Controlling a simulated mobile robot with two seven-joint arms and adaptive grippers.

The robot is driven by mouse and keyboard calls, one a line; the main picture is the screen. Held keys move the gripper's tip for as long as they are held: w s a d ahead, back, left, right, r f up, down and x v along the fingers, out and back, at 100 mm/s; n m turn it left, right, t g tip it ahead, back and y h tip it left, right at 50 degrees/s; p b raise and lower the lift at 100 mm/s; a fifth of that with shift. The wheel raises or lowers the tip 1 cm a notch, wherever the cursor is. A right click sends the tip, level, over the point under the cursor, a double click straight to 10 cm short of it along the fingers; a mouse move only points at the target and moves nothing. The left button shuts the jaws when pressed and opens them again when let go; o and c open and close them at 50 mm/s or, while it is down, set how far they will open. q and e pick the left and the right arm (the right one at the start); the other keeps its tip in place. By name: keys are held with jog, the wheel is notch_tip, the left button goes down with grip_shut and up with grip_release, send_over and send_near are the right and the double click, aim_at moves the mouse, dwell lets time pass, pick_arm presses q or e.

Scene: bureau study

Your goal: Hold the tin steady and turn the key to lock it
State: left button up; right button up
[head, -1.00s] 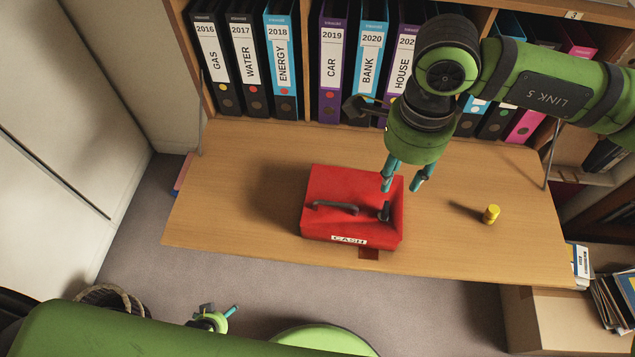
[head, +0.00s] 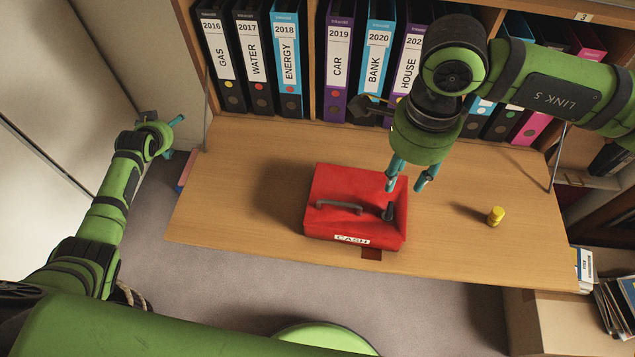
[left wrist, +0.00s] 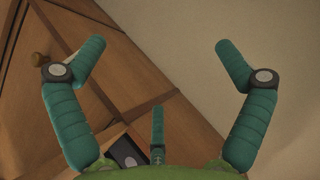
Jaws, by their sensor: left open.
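The red cash tin (head: 335,185) sits shut on the wooden desk flap, its CASH label facing the front edge. A grey handle (head: 338,206) lies on its lid. The dark key (head: 389,212) stands up at the right part of the lid. My right gripper (head: 406,186) points down just above and behind the key, fingers apart with nothing between them. Whether a fingertip touches the key or tin I cannot tell. My left gripper (head: 176,127) is left of the flap, well away from the tin; the left wrist view (left wrist: 162,48) shows its fingers spread and empty.
A yellow cylinder (head: 495,216) stands on the flap right of the tin. Ring binders (head: 285,60) line the shelf behind. A thin stay (head: 206,120) runs at the flap's left end. The flap left of the tin is clear.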

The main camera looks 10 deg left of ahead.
pick_arm(q)
jog(key=w+d+r+m+g+y, duration=0.1)
jog(key=d+r, duration=0.2)
jog(key=r, duration=0.9)
jog(key=w+d+r+y, duration=0.1)
jog(key=d+r, duration=0.1)
jog(key=r, duration=0.9)
jog(key=n+g+h, duration=0.5)
jog(key=g+h, duration=0.3)
send_near(326, 208)
jog(key=shift+w+d+f, duration=0.1)
jog(key=shift+w+f, duration=0.4)
jog(key=shift+f, duration=0.4)
jog(key=shift+s+d+f, duration=0.2)
jog(key=shift+s, duration=0.1)
jog(key=shift+x, duration=3.35)
